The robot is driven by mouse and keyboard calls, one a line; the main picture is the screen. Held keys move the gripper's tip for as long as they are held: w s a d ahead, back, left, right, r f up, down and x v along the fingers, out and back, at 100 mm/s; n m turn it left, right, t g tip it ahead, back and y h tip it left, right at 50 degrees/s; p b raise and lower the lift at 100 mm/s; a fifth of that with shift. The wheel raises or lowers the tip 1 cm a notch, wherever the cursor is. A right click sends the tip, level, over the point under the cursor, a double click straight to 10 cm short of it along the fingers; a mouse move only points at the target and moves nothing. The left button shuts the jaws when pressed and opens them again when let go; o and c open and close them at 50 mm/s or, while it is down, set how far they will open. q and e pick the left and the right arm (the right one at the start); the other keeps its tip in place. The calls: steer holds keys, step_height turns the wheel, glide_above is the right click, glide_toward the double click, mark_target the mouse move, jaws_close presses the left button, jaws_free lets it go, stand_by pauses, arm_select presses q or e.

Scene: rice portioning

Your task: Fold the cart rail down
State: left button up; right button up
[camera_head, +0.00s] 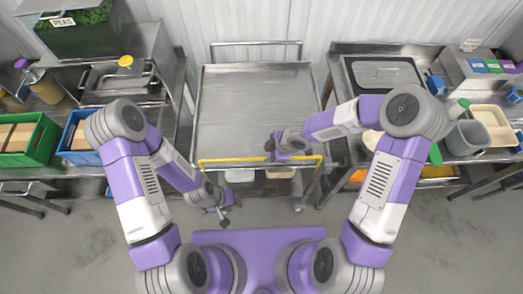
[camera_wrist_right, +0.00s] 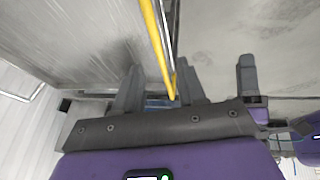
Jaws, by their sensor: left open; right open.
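The cart (camera_head: 255,105) stands in the middle with a bare metal top. Its yellow rail (camera_head: 225,162) runs along the near edge; whether it stands up or is folded cannot be told clearly. My right gripper (camera_head: 270,146) is at the middle of this rail. In the right wrist view, the right gripper (camera_wrist_right: 158,78) is open, and the yellow rail (camera_wrist_right: 154,40) passes between its fingers; contact cannot be told. My left gripper (camera_head: 222,215) is open and empty, below and left of the rail, in front of the cart.
A right counter (camera_head: 350,140) holds a metal tray (camera_head: 385,73) and a grey container (camera_head: 467,138). The cart top is clear.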

mark_target(259, 159)
steer(key=b+x, duration=0.1)
steer(key=x, duration=0.2)
steer(key=b+x, duration=0.2)
steer(key=x, duration=0.2)
steer(key=shift+w+f+b, duration=0.15)
steer(key=shift+w+b, duration=0.1)
steer(key=shift+b, duration=0.05)
jaws_close()
